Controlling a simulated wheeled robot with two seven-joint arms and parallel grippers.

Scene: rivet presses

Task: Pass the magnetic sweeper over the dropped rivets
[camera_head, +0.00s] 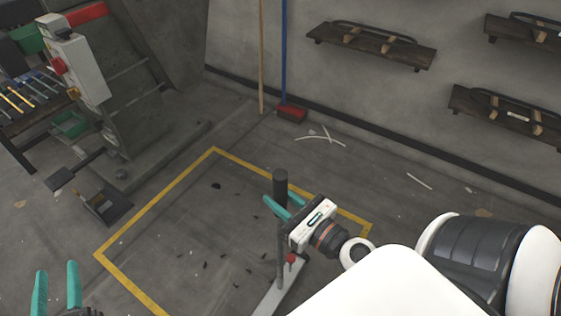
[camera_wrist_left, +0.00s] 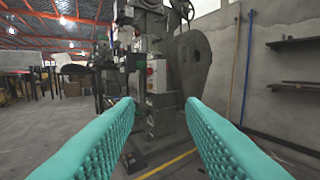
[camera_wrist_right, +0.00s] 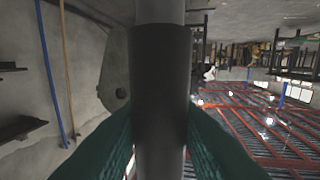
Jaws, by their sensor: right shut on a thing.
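The magnetic sweeper (camera_head: 280,295) has an upright grey pole with a black grip, a red knob and a flat pale head at floor level. My right gripper (camera_head: 284,206) is shut on the sweeper's black grip, which also fills the middle of the right wrist view (camera_wrist_right: 161,100). The dropped rivets (camera_head: 207,265) are small dark bits scattered on the floor inside the yellow outline, left of the sweeper. My left gripper (camera_head: 57,290) is open and empty at the lower left; its teal fingers stand wide apart in the left wrist view (camera_wrist_left: 160,135). My right arm hides part of the sweeper head.
A yellow floor outline (camera_head: 155,203) surrounds the rivets. A press (camera_head: 120,100) with a pedal (camera_head: 105,205) stands at the upper left. A red broom (camera_head: 291,113) leans on the back wall beside wall shelves (camera_head: 370,45). The floor inside the outline is otherwise mostly open.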

